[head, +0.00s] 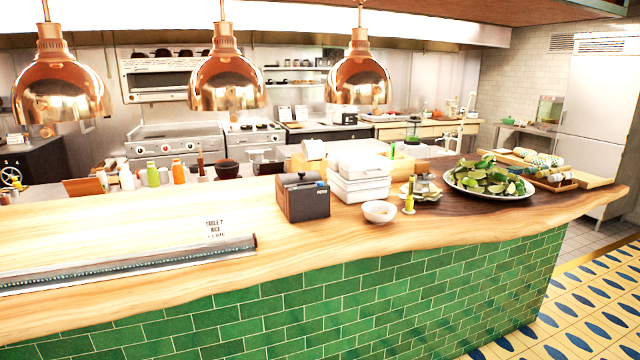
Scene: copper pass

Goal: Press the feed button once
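A dark ticket printer (303,198) stands on the wooden counter, near the middle of the head view. A small blue mark (321,184) shows at its top right front edge, with tiny pale lettering below it that is too small to read surely. I cannot tell whether the blue mark is the feed button. Neither of my grippers is in view, and nothing touches the printer.
White stacked boxes (359,178) stand close right of the printer, with a white bowl (380,211) in front. A ticket rail (130,262) lies along the counter's left front. A lime platter (488,182) is at right. Copper lamps (228,83) hang above.

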